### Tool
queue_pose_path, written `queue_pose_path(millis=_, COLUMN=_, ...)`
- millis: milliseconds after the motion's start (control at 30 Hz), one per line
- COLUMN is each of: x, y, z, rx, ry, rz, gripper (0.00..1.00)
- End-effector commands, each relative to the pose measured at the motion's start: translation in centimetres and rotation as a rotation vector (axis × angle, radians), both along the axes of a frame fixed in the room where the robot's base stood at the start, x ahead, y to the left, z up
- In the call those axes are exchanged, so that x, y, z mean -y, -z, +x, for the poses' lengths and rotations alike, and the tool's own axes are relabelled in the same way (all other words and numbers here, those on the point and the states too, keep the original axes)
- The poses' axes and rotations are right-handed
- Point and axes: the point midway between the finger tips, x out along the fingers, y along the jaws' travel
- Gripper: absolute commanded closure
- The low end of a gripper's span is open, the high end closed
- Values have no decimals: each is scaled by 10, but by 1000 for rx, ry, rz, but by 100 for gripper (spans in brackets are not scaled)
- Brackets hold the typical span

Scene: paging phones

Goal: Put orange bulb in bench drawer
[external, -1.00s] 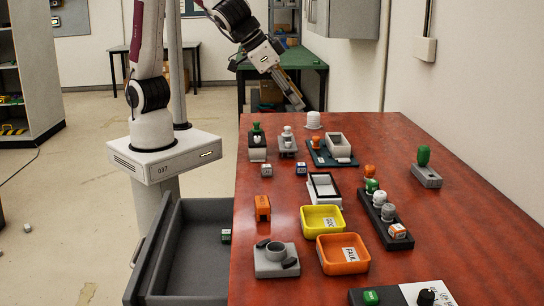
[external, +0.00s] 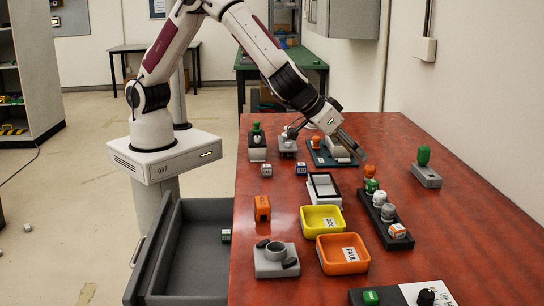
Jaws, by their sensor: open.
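An orange bulb (external: 370,170) stands at the far end of a black rack (external: 383,224) on the red bench. A second small orange bulb-like piece (external: 315,142) sits on the teal tray farther back. My gripper (external: 358,153) is open and points down to the right, close above and behind the rack's orange bulb. I cannot tell whether it touches that bulb. The grey bench drawer (external: 202,285) is pulled out at the left of the bench, with a small cube (external: 226,236) inside.
Green, grey and white bulbs and a boxy piece share the rack. Yellow (external: 321,221) and orange (external: 343,254) bins stand left of it. A grey holder with a green bulb (external: 424,156) is at the right. The drawer is mostly empty.

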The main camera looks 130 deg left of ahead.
Motion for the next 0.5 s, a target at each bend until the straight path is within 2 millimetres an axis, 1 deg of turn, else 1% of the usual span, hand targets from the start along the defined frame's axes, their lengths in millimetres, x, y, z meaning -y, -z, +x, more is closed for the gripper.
queue_pose_path(millis=33, x=-1, y=6, z=3, rx=3, ry=-3, rz=-1, gripper=59)
queue_pose_path(millis=133, x=-3, y=10, z=6, rx=10, ry=-8, rz=-1, gripper=59)
queue_pose_path(millis=500, x=-3, y=11, z=7, rx=12, ry=-10, rz=-1, gripper=59)
